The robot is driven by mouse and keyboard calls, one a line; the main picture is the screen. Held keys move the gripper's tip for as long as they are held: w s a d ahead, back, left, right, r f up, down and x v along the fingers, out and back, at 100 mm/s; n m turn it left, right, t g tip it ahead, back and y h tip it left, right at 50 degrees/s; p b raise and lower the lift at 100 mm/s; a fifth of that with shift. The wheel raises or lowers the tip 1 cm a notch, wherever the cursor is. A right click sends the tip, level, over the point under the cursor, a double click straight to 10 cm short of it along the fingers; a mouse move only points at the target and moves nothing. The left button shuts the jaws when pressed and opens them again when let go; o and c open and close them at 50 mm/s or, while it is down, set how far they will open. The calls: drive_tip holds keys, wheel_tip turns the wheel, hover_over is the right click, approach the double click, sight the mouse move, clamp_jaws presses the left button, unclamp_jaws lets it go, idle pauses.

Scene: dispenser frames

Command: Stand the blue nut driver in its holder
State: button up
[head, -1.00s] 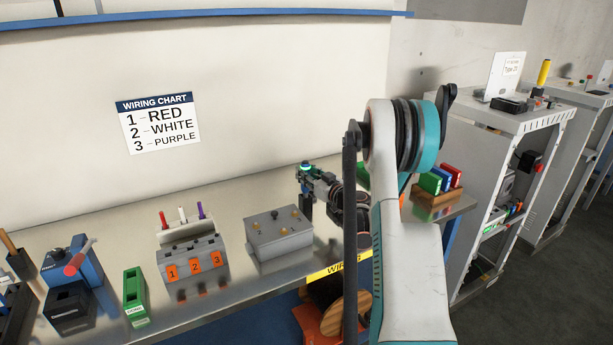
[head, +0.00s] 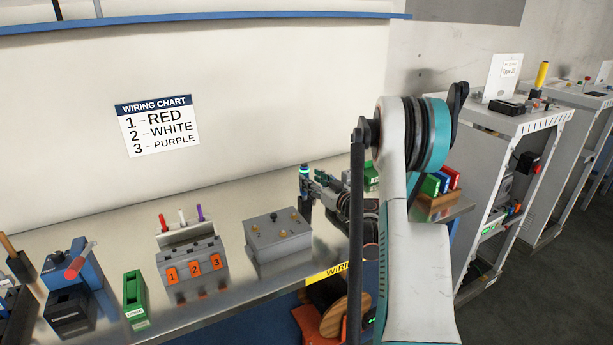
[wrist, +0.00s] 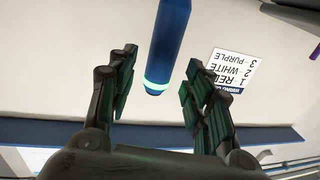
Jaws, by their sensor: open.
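A dark blue upright cylinder with a glowing green band near its top, apparently the blue nut driver's handle (head: 305,206), stands on the bench behind the grey box. Its lower end is not clear. In the wrist view, which is upside down, the blue handle (wrist: 170,40) shows between my fingers, with a gap on both sides. My gripper (wrist: 163,60) is open and empty. In the head view my gripper (head: 314,184) is beside the upper part of the handle. I cannot tell which object is the driver's holder.
A grey box with knobs (head: 278,240) sits just in front. Left of it are a numbered block (head: 192,262) with three coloured tools, a green box (head: 136,298) and a blue holder (head: 88,262) with a red-handled tool. Coloured boxes (head: 437,186) stand at the right.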

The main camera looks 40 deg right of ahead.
drive_tip(key=s+p, duration=0.1)
drive_tip(key=s, duration=0.7)
drive_tip(key=shift+a, duration=0.25)
drive_tip(key=shift+w+a, duration=0.1)
